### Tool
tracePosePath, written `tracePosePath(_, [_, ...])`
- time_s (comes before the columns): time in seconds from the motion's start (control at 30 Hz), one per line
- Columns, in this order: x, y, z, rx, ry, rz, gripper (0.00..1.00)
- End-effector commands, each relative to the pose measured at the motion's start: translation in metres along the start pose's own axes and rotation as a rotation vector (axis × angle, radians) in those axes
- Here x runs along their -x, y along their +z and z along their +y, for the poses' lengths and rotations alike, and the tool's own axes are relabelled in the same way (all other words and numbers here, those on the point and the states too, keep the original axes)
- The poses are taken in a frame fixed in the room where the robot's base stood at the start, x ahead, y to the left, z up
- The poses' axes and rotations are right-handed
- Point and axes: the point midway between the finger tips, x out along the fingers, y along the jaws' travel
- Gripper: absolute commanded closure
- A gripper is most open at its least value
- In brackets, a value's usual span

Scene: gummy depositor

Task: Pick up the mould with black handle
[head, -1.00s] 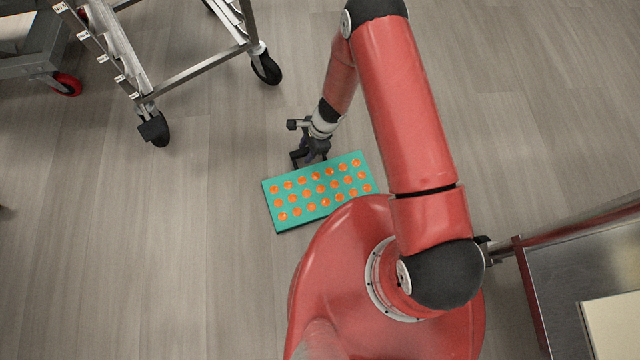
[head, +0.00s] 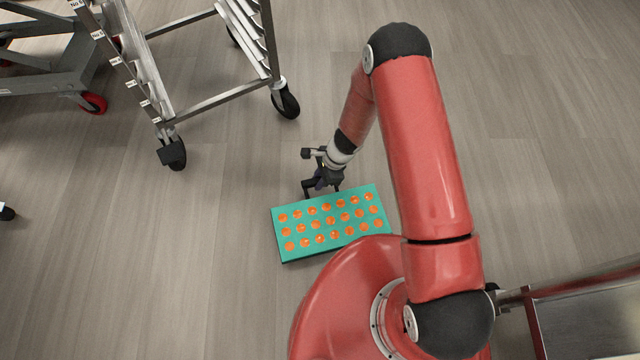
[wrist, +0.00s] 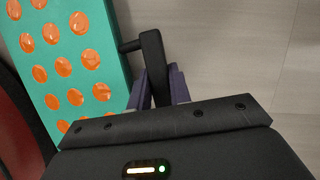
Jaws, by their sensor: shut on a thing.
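The mould (head: 283,252) is a teal slab with rows of round orange gummies, held level in front of my red base in the head view. In the wrist view the mould (wrist: 98,34) fills the upper left. Its black handle (wrist: 152,52) stands off its edge. My gripper (wrist: 158,88) is shut on this handle, with a purple finger on either side of it. In the head view my gripper (head: 328,181) is at the mould's far edge. Part of the mould is hidden behind my gripper body in the wrist view.
A metal rack on black casters (head: 215,95) stands at the upper left. A grey cart with a red wheel (head: 92,103) is further left. A metal table (head: 590,320) is at the lower right. The floor (head: 150,270) left of the mould is clear.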

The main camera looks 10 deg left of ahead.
Motion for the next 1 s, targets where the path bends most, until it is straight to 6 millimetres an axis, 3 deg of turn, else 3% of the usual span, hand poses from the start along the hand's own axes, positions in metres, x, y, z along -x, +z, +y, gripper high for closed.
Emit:
tracePosePath(0.3, [0.089, 0.037, -0.001, 0.003, -0.003, 0.001, 1.00])
tracePosePath(0.5, [0.131, 0.054, -0.001, 0.002, -0.001, 0.000, 1.00])
tracePosePath(0.7, [0.151, 0.063, 0.000, 0.000, 0.001, 0.000, 1.00])
tracePosePath(1.0, [0.156, 0.065, 0.000, -0.001, 0.001, 0.000, 1.00])
